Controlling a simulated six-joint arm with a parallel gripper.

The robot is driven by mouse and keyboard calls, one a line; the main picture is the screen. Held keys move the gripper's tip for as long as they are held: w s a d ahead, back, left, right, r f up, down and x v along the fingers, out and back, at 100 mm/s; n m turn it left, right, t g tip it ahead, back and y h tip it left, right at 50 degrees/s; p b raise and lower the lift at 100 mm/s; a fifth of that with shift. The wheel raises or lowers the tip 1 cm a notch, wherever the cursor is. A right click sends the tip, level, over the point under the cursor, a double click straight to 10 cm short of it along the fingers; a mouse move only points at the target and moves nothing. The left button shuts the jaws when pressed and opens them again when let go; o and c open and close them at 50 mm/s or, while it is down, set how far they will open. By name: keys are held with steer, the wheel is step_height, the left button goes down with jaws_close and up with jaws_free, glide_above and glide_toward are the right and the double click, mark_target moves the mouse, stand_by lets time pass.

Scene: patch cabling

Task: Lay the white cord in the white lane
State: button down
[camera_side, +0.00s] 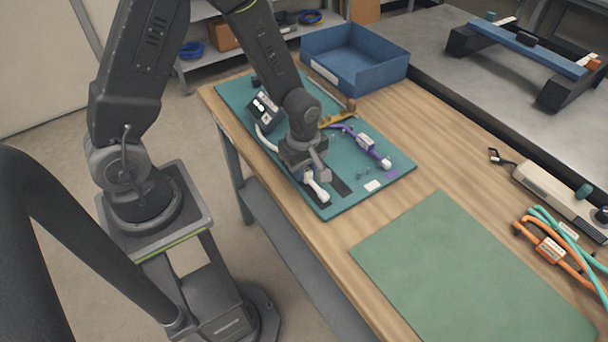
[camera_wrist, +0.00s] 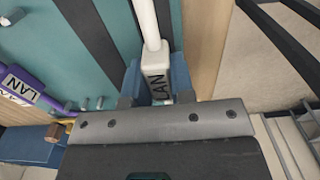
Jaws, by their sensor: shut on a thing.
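My gripper (camera_side: 316,178) is low over the near end of the teal board (camera_side: 235,92). It is shut on the white cord's plug (camera_side: 320,193), which has a black LAN label in the wrist view (camera_wrist: 155,62). There my gripper (camera_wrist: 157,92) has a finger on each side of the plug. The white cord (camera_wrist: 147,18) runs up from the plug; in the side view part of it (camera_side: 264,138) curves near a black port box (camera_side: 265,107). Dark strips (camera_wrist: 92,35) run along the board beside the cord. A white patch (camera_side: 373,186) lies on the board. I cannot tell which lane it marks.
A purple cord (camera_side: 345,129) with a label lies on the board, right of my gripper, near a purple patch (camera_side: 393,174). A blue bin (camera_side: 360,65) stands behind. A green mat (camera_side: 465,275) is clear. Orange and teal cables (camera_side: 550,240) lie at right.

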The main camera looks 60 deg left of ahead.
steer(key=shift+r, duration=1.9)
steer(key=w+r, duration=0.4)
steer(key=w, duration=0.8)
steer(key=shift+w, duration=0.3)
steer(key=shift+f, duration=2.55)
step_height(320, 180, up, 5)
steer(key=shift+r, duration=0.1)
steer(key=shift+f, duration=0.2)
steer(key=shift+f, duration=2.4)
